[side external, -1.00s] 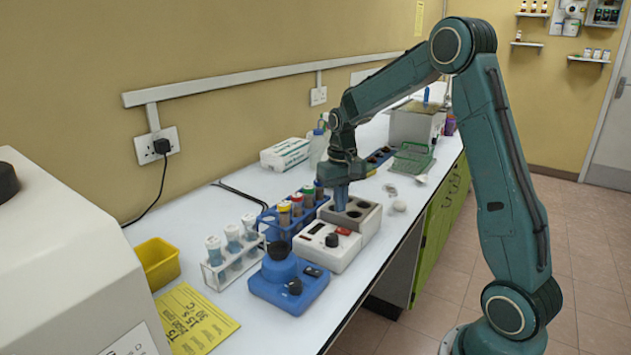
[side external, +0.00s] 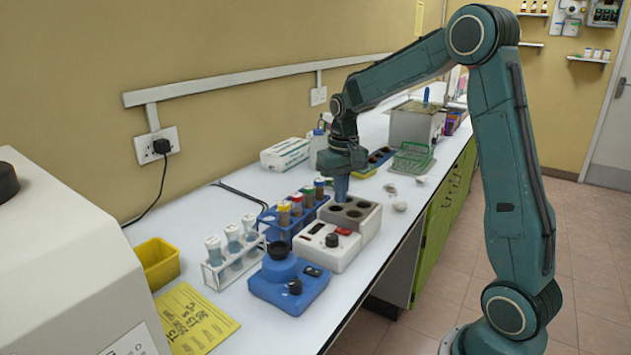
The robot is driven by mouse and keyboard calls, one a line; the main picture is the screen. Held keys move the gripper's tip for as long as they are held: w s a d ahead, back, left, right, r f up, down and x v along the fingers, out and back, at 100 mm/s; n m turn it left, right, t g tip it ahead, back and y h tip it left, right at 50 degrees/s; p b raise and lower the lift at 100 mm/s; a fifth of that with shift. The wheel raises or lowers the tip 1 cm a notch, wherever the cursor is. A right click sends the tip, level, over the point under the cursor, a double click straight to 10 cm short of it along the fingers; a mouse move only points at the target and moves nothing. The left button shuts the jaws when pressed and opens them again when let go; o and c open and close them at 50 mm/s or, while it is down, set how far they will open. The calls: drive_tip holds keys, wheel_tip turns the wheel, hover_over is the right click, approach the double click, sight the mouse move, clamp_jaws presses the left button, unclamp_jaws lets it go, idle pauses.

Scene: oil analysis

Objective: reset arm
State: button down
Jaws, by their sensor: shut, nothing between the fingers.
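My gripper (side external: 341,190) is shut and points straight down. It is just above the back of the grey block with round wells (side external: 362,228), which tops a white heater unit (side external: 326,248) with a black knob. I see nothing held between the fingers. My arm reaches over the bench from the right and bends down at the wrist.
A blue rack (side external: 272,224) with several capped tubes stands left of the block. A white rack (side external: 214,277) with tubes and a blue mixer (side external: 289,290) are nearer. A green wire rack (side external: 412,160) and a grey bath (side external: 415,124) stand behind.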

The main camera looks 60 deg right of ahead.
drive_tip(key=s+a+r+n+t, duration=0.2)
drive_tip(key=s+a+r+n, duration=0.1)
drive_tip(key=s+a+r, duration=0.65)
drive_tip(key=s+a+n+t, duration=0.2)
drive_tip(key=s+a, duration=0.5)
drive_tip(key=s, duration=0.5)
drive_tip(key=shift+a+f+n+t, duration=0.2)
drive_tip(key=shift+f+n+t, duration=0.1)
drive_tip(key=shift+t, duration=0.3)
drive_tip(key=shift+w, duration=0.1)
